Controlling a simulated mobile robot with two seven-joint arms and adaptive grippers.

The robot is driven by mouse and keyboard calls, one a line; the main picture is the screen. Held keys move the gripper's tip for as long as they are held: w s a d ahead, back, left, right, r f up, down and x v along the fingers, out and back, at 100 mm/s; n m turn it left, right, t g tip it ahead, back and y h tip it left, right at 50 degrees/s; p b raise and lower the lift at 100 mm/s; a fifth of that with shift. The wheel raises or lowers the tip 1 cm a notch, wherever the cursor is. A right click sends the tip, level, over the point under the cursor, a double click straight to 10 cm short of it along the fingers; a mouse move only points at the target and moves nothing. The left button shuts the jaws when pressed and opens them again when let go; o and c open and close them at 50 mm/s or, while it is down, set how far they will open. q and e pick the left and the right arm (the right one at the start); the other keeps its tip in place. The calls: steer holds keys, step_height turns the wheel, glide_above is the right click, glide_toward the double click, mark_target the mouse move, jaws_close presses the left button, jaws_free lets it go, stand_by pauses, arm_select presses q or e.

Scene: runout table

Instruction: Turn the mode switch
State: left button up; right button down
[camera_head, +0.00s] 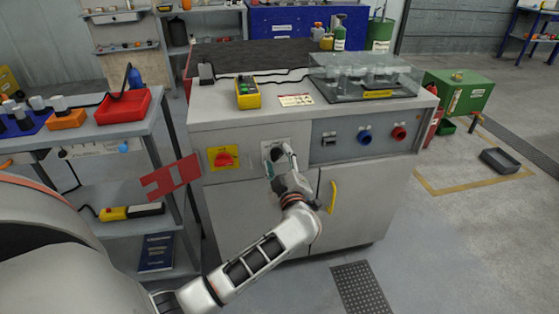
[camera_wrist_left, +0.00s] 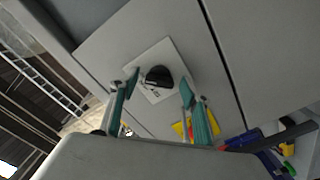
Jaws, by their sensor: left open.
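The mode switch is a black knob (camera_wrist_left: 158,76) on a pale square plate (camera_wrist_left: 150,62) in the left wrist view. In the head view its plate (camera_head: 267,146) shows on the cabinet front, with the knob partly hidden by my gripper. My left gripper (camera_head: 276,158) is open in front of the plate. In the left wrist view its two teal fingers stand on either side of the knob, with a gap on each side. I cannot tell how far the fingertips are from the plate. My right gripper is not in view.
On the cabinet (camera_head: 205,196), a red rotary switch (camera_head: 223,158) on yellow sits left of the plate. A grey panel (camera_head: 340,150) with blue and red knobs is right. A yellow door handle (camera_head: 332,197) is below. A shelf (camera_head: 150,122) with a red tray (camera_head: 123,107) stands left.

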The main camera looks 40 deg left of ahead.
arm_select(q)
steer(key=c, duration=1.1)
